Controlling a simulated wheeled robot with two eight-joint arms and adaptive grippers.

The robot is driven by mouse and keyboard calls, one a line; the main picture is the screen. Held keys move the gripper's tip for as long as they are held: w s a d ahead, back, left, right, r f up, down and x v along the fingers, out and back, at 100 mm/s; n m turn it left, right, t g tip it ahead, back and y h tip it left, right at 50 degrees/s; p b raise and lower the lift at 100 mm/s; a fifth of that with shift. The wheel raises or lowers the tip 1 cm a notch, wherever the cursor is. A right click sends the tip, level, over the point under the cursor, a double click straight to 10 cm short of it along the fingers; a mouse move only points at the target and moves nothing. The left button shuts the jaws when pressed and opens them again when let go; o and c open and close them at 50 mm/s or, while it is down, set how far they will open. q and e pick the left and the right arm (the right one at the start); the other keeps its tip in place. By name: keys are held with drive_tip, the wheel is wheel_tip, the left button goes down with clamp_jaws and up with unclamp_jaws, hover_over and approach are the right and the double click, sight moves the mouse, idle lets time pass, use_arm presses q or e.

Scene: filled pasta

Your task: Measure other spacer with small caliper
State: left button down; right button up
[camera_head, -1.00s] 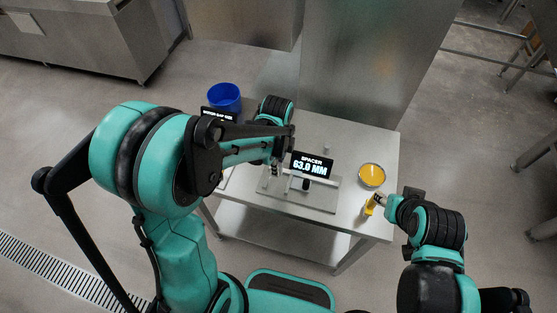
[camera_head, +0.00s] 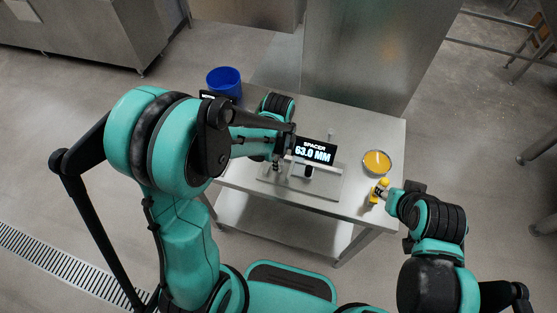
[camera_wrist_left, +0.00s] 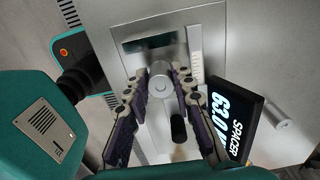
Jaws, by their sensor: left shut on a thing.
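My left gripper (camera_head: 276,164) reaches down to the left end of the grey caliper plate (camera_head: 325,205) on the table. In the left wrist view its fingers (camera_wrist_left: 160,90) are shut on a grey metal cylinder, the spacer (camera_wrist_left: 161,84). The spacer stands at the plate's dark slot, by a white scale (camera_wrist_left: 195,50). A black knob (camera_wrist_left: 178,128) is beside it. The black display (camera_head: 314,150) reads "SPACER 63.0 MM". A second metal cylinder (camera_wrist_left: 272,116) lies past the display. My right gripper (camera_head: 387,194) is at a yellow object (camera_head: 378,189); its grip on it is unclear.
A bowl of yellow-orange filling (camera_head: 376,162) stands at the table's right. A blue bucket (camera_head: 224,82) and another black display (camera_head: 210,96) are at the back left. A small grey cylinder (camera_head: 331,133) stands behind the spacer display. The table front has bare room.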

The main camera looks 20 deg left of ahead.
use_arm(q)
drive_tip(key=shift+f+b, duration=0.55)
drive_tip(key=shift+f, duration=0.1)
drive_tip(key=c, duration=1.2)
unclamp_jaws()
drive_tip(key=shift+r, duration=0.1)
wheel_tip(320, 180, up, 12)
drive_tip(key=s+a+n+t+b, duration=0.2)
drive_tip(key=s+a+n+t, duration=0.2)
drive_tip(key=n, duration=1.4)
drive_tip(key=s+t, duration=0.3)
drive_tip(key=s, duration=0.3)
drive_tip(key=shift+s+a+r, duration=0.15)
drive_tip(key=shift+a+r, duration=0.05)
drive_tip(key=shift+r, duration=0.1)
